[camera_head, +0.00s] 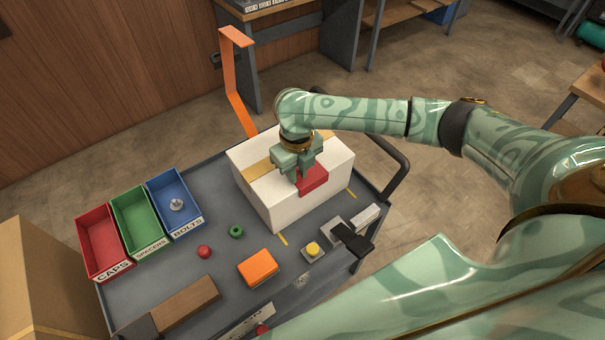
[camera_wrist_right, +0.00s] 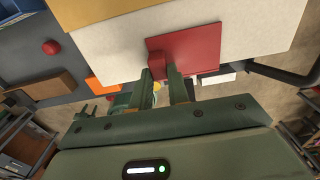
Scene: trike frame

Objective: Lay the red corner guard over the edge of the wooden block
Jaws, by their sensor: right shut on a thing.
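The red corner guard (camera_head: 313,183) is in my right gripper (camera_head: 301,177), at the near top edge of a white box with a tan tape strip. In the right wrist view the guard (camera_wrist_right: 200,48) shows a broad flat plate against the box, with a small raised tab between the fingertips (camera_wrist_right: 172,72). My right gripper is shut on it. I cannot tell whether the guard rests fully on the box. A brown wooden block (camera_head: 186,303) lies at the front left of the grey cart, away from the guard. My left gripper is not in view.
The white box (camera_head: 262,202) stands on the grey cart (camera_head: 222,275). Red (camera_head: 99,240), green (camera_head: 135,222) and blue (camera_head: 170,203) bins stand at left. An orange block (camera_head: 258,267), a yellow button (camera_head: 313,249) and a black-handled clamp (camera_head: 352,240) lie near the front. An orange bracket (camera_head: 236,75) rises behind.

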